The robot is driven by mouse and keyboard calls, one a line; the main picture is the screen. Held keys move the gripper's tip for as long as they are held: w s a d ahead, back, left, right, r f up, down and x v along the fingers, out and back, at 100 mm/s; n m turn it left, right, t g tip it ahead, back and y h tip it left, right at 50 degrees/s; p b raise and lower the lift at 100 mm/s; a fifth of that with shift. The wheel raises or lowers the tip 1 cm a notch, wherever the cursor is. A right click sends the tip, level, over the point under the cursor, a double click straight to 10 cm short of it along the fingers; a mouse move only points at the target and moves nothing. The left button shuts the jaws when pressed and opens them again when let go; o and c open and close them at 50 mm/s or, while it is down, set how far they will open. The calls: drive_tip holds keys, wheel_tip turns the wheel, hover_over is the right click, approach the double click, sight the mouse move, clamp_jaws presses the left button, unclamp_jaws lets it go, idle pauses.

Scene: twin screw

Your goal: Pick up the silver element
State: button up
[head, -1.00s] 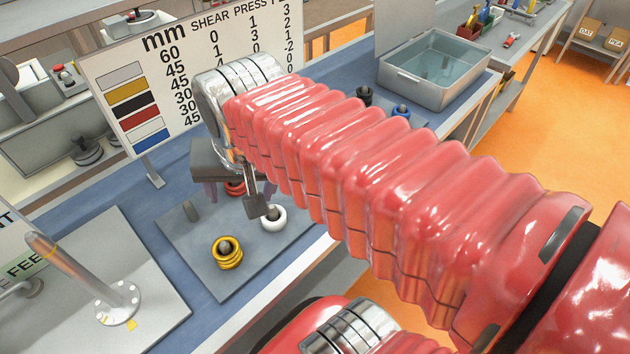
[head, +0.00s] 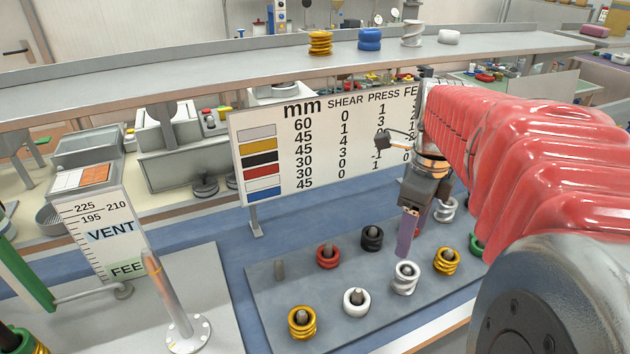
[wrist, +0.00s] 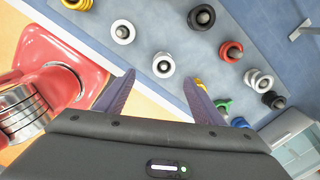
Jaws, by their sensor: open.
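A silver ring-shaped element (head: 405,277) sits around a short peg on the grey peg board (head: 262,300), in the front row between a white ring and a yellow one. A second silver element (head: 446,209) stands farther back, right of my gripper. My gripper (head: 411,240) is open and empty, with its purple fingers pointing down above the board, above and behind the front silver element. In the wrist view a silver element (wrist: 163,65) shows between and just beyond the two fingertips (wrist: 159,76), not touched.
Yellow (head: 302,322), white (head: 356,301), red (head: 327,256), black (head: 372,238), yellow (head: 446,260) and green (head: 478,245) elements stand nearby on pegs. One peg (head: 280,270) is bare. A sign board (head: 322,150) rises behind; a metal post (head: 172,300) stands left.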

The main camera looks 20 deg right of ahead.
drive_tip(key=shift+s+d+f+m, duration=0.1)
drive_tip(key=shift+d+m, duration=0.75)
drive_tip(key=shift+m, duration=0.15)
drive_tip(key=shift+f, duration=0.1)
hover_over(408, 269)
drive_tip(key=f, duration=0.7)
drive_tip(key=shift+s+a+f, duration=0.1)
drive_tip(key=shift+s+f, duration=0.1)
drive_tip(key=shift+f, duration=0.5)
drive_tip(key=shift+f, duration=0.1)
drive_tip(key=shift+w+f, duration=0.15)
drive_tip(key=shift+f, duration=2.35)
drive_tip(key=shift+c, duration=0.5)
